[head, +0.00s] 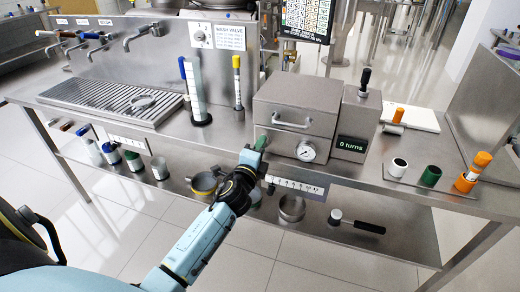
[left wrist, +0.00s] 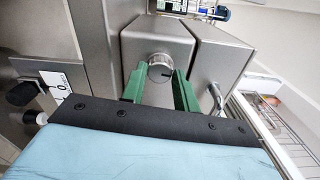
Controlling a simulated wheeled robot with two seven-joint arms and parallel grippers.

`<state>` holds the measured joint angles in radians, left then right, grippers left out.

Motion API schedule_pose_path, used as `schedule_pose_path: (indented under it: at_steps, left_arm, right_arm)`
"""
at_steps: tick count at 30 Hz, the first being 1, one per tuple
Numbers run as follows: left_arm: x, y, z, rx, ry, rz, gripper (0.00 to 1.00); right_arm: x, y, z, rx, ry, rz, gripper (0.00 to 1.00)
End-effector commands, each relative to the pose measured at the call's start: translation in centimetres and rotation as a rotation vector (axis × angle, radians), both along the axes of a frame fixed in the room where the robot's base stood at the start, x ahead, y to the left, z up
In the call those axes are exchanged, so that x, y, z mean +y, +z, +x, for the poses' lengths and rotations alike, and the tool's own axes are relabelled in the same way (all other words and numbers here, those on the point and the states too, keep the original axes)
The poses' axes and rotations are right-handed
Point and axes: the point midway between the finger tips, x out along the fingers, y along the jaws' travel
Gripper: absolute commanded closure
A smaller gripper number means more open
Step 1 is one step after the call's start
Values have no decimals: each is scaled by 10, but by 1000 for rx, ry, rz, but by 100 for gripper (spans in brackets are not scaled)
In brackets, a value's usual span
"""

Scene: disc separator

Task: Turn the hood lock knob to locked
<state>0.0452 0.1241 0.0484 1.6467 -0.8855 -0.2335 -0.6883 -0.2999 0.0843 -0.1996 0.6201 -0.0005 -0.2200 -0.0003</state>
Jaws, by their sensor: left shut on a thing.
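The separator is a grey metal box with a hood (head: 298,95) on the bench, with a bar handle and a round gauge on its front. My left gripper (head: 260,143) reaches up to the front left of this box. In the left wrist view a round silver knob (left wrist: 160,66) with a dark mark sits on a grey face. The green fingers of my left gripper (left wrist: 160,82) are shut on the knob, one on each side. The knob is hidden behind the gripper in the head view. My right gripper is not in view.
A crank housing (head: 354,120) with a "0 turns" display stands right of the box. Cups and an orange-capped tube (head: 474,170) are further right. A cylinder (head: 195,90) and a sink grate (head: 110,97) are left. The lower shelf holds several containers.

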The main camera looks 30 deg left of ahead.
Motion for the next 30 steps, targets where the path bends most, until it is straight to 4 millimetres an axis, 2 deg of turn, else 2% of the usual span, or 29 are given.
schedule_pose_path:
  at_steps: [9,25,26,30]
  left_arm:
    - [0,-1,0,-24,0,-108,93]
    - [-1,-1,0,-29,0,-128,93]
    - [0,-1,0,-29,0,-128,66]
    - [0,-1,0,-28,0,-127,48]
  right_arm:
    - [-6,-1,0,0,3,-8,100]
    - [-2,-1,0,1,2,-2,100]
    - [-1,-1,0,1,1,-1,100]
    - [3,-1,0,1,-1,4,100]
